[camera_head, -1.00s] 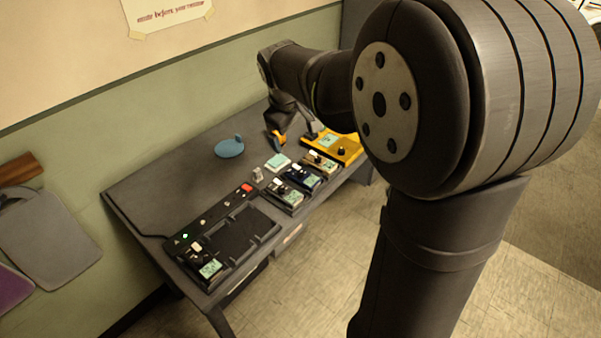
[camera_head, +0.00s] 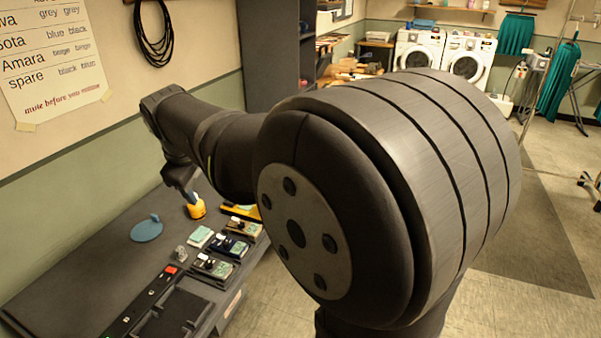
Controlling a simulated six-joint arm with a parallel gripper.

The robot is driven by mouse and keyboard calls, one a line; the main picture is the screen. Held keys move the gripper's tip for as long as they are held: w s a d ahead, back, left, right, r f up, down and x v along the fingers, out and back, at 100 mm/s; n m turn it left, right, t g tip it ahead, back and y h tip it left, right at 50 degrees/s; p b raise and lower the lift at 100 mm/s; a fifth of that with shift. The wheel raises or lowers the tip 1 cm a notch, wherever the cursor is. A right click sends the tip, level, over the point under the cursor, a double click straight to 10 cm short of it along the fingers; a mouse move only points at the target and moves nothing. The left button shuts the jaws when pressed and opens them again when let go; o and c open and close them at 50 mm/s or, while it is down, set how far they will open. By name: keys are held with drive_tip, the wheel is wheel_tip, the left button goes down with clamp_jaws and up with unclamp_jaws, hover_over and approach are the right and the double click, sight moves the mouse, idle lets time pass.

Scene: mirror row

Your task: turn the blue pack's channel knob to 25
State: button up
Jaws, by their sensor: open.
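The blue pack (camera_head: 223,246) is small and dark blue, with a pale green display and a small knob on top. It lies on the table in a row between a beige pack (camera_head: 242,227) and a grey pack (camera_head: 213,267). Its knob is too small to read. My gripper (camera_head: 193,203) is beyond the row, up and left of the blue pack and apart from it. The gripper's fingers are small and partly hidden. An orange-yellow piece shows at its end, and I cannot tell whether it is part of the gripper.
A blue disc (camera_head: 147,230), a pale card (camera_head: 200,236) and a small grey item (camera_head: 180,252) lie behind the packs. A yellow unit (camera_head: 240,212) is partly hidden by my arm.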

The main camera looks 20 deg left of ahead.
drive_tip(key=shift+w+f, duration=0.1)
drive_tip(key=shift+c, duration=0.7)
drive_tip(key=m+g+h, duration=0.2)
drive_tip(key=m+g, duration=0.2)
drive_tip(key=m, duration=1.2)
hover_over(226, 242)
wheel_tip(226, 242, down, 12)
wheel_tip(226, 242, down, 18)
drive_tip(key=shift+r, duration=0.25)
clamp_jaws()
